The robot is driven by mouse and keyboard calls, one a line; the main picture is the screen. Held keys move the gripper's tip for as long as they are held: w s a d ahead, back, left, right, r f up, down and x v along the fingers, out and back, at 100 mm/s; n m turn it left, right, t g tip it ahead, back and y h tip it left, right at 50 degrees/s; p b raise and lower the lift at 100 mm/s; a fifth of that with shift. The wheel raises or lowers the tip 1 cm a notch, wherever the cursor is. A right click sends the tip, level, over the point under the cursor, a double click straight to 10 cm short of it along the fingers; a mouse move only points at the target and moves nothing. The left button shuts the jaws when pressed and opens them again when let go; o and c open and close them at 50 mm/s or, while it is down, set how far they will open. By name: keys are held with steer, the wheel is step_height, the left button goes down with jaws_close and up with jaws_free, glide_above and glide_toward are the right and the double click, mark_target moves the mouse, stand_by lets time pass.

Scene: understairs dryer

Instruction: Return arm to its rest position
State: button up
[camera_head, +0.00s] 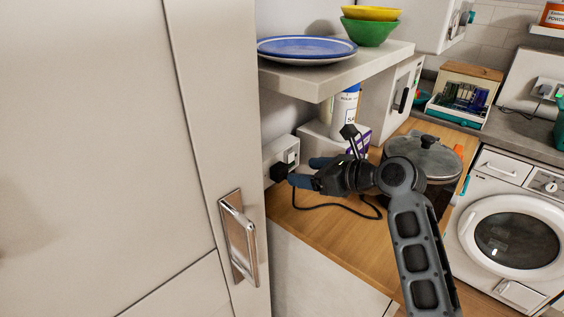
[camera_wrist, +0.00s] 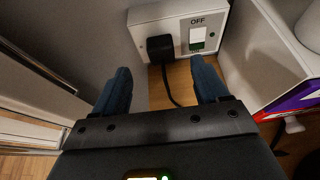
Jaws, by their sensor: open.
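My gripper (camera_head: 303,171) is raised over the wooden counter in the head view, pointing left toward a wall socket. In the wrist view my gripper (camera_wrist: 160,92) has its two blue fingers wide apart with nothing between them. The white socket plate (camera_wrist: 181,27) is just beyond the fingertips, with a black plug (camera_wrist: 160,47) in it and a switch marked OFF. The plug also shows in the head view (camera_head: 282,168), close to the fingers; whether they touch it I cannot tell. My arm reaches in from the lower right.
A shelf (camera_head: 350,72) with a blue plate (camera_head: 307,48) and bowls overhangs the gripper area. A lidded pot (camera_head: 425,158) stands close behind my arm. A tall cabinet with a metal handle (camera_head: 238,238) is at left. A black cable (camera_head: 335,208) lies on the counter (camera_head: 325,230).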

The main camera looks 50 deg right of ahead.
steer(key=shift+s+r, duration=0.1)
steer(key=shift+s, duration=0.05)
steer(key=s+a+f+n+g+h, duration=0.1)
steer(key=s+a+f+n+h, duration=0.1)
steer(key=s+a+f+n, duration=0.95)
steer(key=s+a+r+n, duration=0.3)
steer(key=s+n, duration=0.4)
steer(key=n, duration=0.1)
steer(key=s+a+r+n+t+y, duration=0.1)
steer(key=s+a+r+n, duration=0.2)
steer(key=s+n, duration=0.4)
steer(key=s+a+r+n+t, duration=0.1)
steer(key=s+a+r+n, duration=0.2)
steer(key=s+a+n, duration=0.2)
steer(key=s+n, duration=0.2)
steer(key=n, duration=0.2)
steer(key=shift+a+r+y+b, duration=0.25)
steer(key=shift+r+y+b, duration=0.05)
steer(key=shift+r+b, duration=0.1)
